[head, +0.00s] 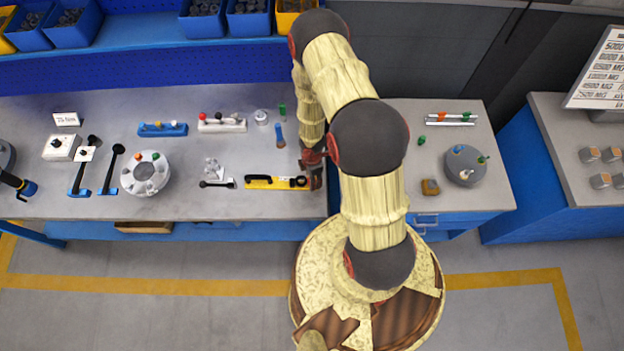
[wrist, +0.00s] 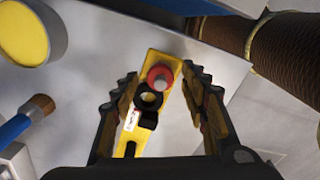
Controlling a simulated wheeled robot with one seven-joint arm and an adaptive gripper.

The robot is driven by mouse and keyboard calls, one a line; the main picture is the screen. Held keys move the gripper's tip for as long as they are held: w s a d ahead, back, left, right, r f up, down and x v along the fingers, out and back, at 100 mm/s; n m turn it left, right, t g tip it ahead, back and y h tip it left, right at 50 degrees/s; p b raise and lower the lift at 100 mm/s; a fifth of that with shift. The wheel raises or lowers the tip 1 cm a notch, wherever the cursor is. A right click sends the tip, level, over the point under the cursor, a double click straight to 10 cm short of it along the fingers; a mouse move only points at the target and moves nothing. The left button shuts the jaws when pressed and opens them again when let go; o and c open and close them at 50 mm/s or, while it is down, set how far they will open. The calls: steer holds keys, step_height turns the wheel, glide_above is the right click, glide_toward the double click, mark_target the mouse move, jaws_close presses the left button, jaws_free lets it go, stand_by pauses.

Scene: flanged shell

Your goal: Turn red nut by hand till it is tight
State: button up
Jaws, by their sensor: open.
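My gripper (wrist: 160,95) is open, with one finger on each side of a yellow tool (wrist: 150,65). A black ring (wrist: 149,99) and a round red piece with a pinkish middle (wrist: 160,77) sit at the tool's end, between the fingers; I cannot tell whether the red piece is a nut or whether a finger touches it. In the head view the yellow tool (head: 262,183) lies near the bench's front edge, with its right end by my gripper. A grey flanged shell (head: 146,185) stands farther left, with an orange-red piece (head: 155,156) on its top.
A blue-handled brush (head: 279,138) lies behind the yellow tool. A white rack (head: 222,125) with red and black knobs and a blue rack (head: 162,129) stand behind. A round grey part (head: 465,168) stands at the right.

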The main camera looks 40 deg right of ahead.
steer(key=shift+f, duration=0.45)
steer(key=shift+c, duration=0.2)
steer(key=c, duration=1.1)
jaws_close()
